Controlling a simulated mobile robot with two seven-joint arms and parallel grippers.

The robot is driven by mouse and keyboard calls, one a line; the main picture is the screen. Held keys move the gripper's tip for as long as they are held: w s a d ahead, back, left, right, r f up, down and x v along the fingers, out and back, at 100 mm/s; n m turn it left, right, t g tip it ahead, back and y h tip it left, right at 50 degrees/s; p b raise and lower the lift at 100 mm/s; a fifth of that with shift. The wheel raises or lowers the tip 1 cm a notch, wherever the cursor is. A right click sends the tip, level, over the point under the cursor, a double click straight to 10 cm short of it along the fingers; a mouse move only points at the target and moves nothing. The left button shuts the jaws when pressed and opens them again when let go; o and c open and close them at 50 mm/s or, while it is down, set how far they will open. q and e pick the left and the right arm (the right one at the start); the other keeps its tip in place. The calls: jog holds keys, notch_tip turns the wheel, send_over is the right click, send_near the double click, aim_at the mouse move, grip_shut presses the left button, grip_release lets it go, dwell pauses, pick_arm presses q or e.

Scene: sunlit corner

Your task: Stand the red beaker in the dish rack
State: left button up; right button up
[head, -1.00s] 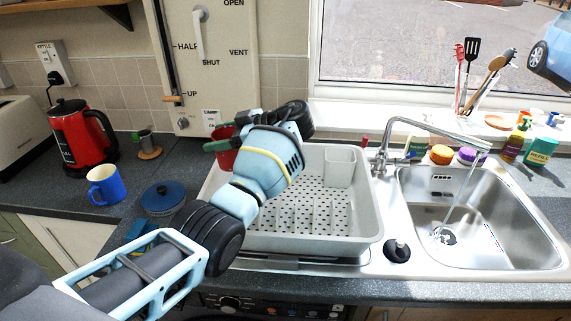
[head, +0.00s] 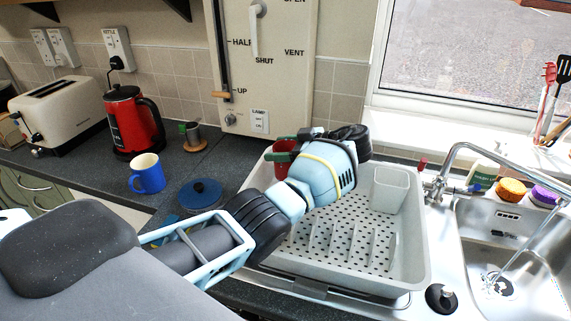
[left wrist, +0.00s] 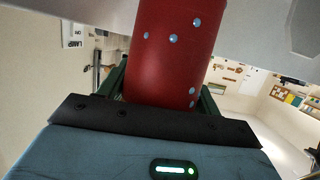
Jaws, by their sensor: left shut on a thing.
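My left gripper (head: 279,157) is shut on the red beaker (head: 285,147), over the far left corner of the dish rack. Its green fingers show on the beaker, and my wrist hides much of it in the head view. In the left wrist view the red beaker (left wrist: 170,55), with pale blue dots, stands out between the green fingers. The grey dish rack (head: 412,262) has a perforated floor, upright dividers and a cup-like holder at its back right. I cannot tell whether the beaker touches the rack. My right gripper is not in view.
A steel sink (head: 480,245) with a running tap (head: 448,165) is right of the rack. A wall panel (head: 275,60) rises behind.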

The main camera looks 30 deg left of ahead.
pick_arm(q)
jog(key=shift+f, duration=0.5)
notch_tip(320, 180, down, 3)
jog(key=shift+f, duration=0.1)
jog(key=o, duration=0.5)
jog(key=shift+f, duration=0.1)
jog(key=o, duration=0.5)
